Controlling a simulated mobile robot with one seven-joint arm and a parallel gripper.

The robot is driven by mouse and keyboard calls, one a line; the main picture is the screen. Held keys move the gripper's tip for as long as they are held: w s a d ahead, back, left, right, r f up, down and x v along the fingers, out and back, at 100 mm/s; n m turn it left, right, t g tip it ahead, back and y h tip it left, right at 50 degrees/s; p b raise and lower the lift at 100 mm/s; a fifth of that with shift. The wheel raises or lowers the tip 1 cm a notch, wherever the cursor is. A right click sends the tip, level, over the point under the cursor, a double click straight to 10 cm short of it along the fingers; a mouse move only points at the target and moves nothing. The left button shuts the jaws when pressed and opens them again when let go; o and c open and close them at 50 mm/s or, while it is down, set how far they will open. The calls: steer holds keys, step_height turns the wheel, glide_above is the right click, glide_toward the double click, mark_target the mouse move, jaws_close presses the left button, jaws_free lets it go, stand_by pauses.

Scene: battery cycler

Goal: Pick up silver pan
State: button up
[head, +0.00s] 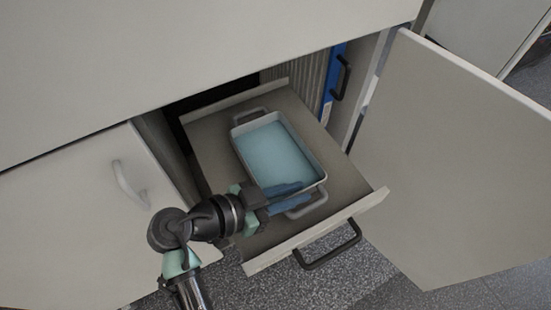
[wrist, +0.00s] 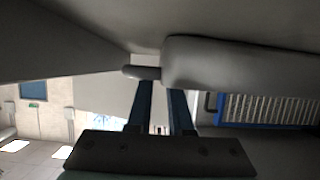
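The silver pan (head: 240,160) is a rectangular grey pan with a teal-blue inside and a loop handle at each end. It lies in the pulled-out drawer in the head view. My gripper (head: 292,194) is at the pan's near end, with its blue fingers by the near rim and near handle (head: 306,208). In the wrist view, a gap shows between the fingers (wrist: 160,90), so my gripper looks open. A grey rounded part, apparently the pan (wrist: 240,68), crosses close to the fingertips there. Whether the fingers touch the pan cannot be told.
The drawer (head: 215,155) has a low front with a black handle (head: 328,247). An open cabinet door (head: 450,150) stands at the right. A closed door (head: 75,210) is at the left, and the cabinet top overhangs the drawer's back. A blue-framed ribbed unit (head: 330,85) stands beside the drawer.

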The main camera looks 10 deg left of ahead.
steer(key=shift+x, duration=0.9)
steer(key=shift+c, duration=0.3)
jaws_close()
steer(key=shift+r, duration=0.1)
